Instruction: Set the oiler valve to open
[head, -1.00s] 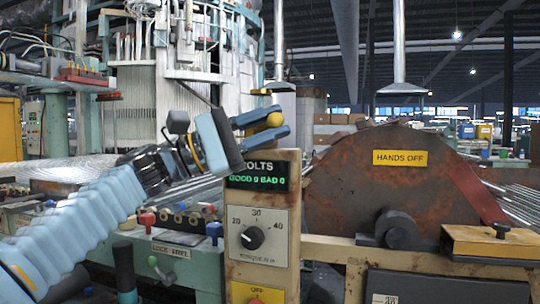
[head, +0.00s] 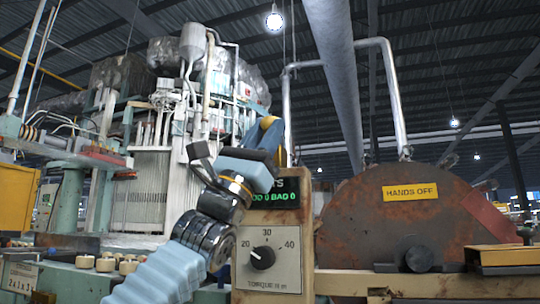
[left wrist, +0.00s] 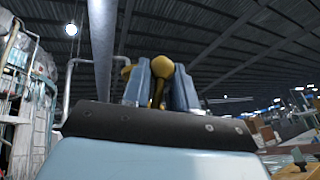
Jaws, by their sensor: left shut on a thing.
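My left gripper (head: 268,138) is raised in the middle of the head view, fingers pointing up, in front of the top of the torque panel. It is shut on a small yellow knob-like piece (head: 268,121). In the left wrist view the two blue fingers of this gripper (left wrist: 162,85) stand on either side of the yellow piece (left wrist: 158,78), which has a rounded top and a narrow lower part. I cannot tell whether this piece belongs to the oiler valve. No part is clearly marked as the valve. My right gripper is not in view.
The torque panel (head: 270,225) with a black dial stands just below the gripper. A rusty round guard with a HANDS OFF sign (head: 411,192) is to its right. A tall white machine (head: 180,130) stands behind on the left. Pipes run overhead.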

